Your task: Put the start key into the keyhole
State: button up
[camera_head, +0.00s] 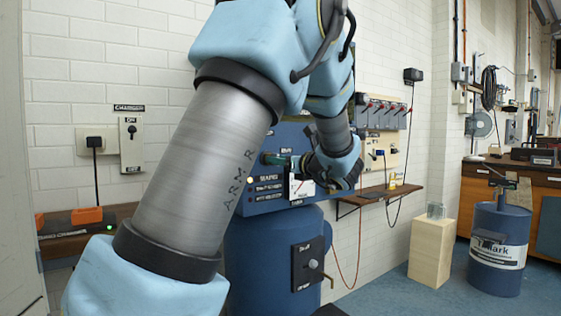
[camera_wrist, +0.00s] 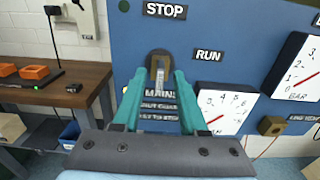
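The keyhole cannot be made out apart from the key, so I cannot tell whether the key's tip is inside. In the head view my gripper (camera_head: 276,158) is at the panel face, partly hidden by my arm.
White gauges (camera_wrist: 222,106) and a small wooden knob (camera_wrist: 272,125) are on the panel to the right. A wooden shelf (camera_wrist: 62,90) with orange trays is at the left. In the head view a blue drum (camera_head: 497,262) and a wooden block (camera_head: 431,252) stand at the right.

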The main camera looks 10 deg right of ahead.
jog(key=shift+o, duration=0.2)
jog(key=v, duration=1.1)
jog(key=shift+b, duration=0.35)
jog(key=shift+w, duration=0.1)
